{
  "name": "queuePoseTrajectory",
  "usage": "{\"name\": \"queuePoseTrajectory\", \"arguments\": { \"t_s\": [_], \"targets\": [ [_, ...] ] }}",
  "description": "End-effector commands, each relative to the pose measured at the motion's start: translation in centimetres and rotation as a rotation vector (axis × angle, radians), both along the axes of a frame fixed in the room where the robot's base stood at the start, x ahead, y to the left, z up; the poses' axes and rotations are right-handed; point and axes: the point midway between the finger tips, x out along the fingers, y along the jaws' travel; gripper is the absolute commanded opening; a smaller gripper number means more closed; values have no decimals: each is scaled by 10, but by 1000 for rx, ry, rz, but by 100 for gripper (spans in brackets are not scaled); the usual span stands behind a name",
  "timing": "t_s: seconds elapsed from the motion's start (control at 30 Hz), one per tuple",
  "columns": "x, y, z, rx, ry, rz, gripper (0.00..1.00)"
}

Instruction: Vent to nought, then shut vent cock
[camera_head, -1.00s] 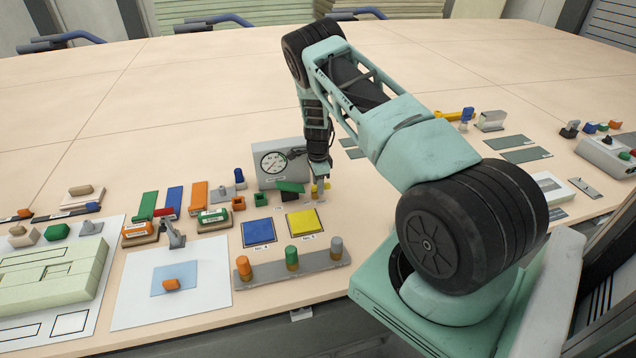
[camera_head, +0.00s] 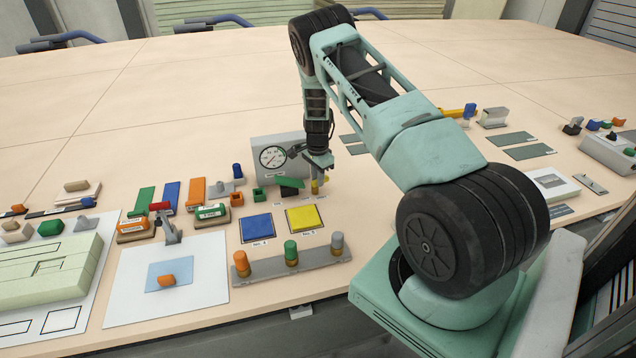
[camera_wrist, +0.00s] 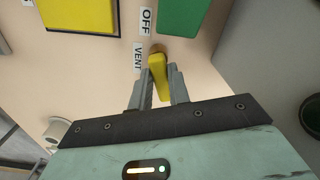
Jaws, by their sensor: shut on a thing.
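The yellow vent cock handle (camera_wrist: 160,75) lies between my fingers (camera_wrist: 160,92) in the wrist view, and my gripper is shut on it. Its far end meets a brown, round pivot close to the labels OFF (camera_wrist: 146,20) and VENT (camera_wrist: 137,57). In the head view my gripper (camera_head: 318,166) reaches down over the yellow handle (camera_head: 315,185), just right of the grey gauge box (camera_head: 289,152). The round white gauge dial (camera_head: 272,157) faces the camera. Its needle is too small to read surely.
A green lever (camera_head: 290,182) stands close left of my gripper. Blue (camera_head: 256,228) and yellow (camera_head: 303,218) pads and a grey rail (camera_head: 315,258) with several coloured knobs lie in front. The table behind the gauge box is clear.

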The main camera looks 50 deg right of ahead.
Motion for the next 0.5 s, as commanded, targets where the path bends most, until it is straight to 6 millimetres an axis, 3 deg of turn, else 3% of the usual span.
{"name": "queuePoseTrajectory", "arguments": {
  "t_s": [0.5],
  "targets": [
    [6, 0, -2, 0, -3, 491, 0]
  ]
}}
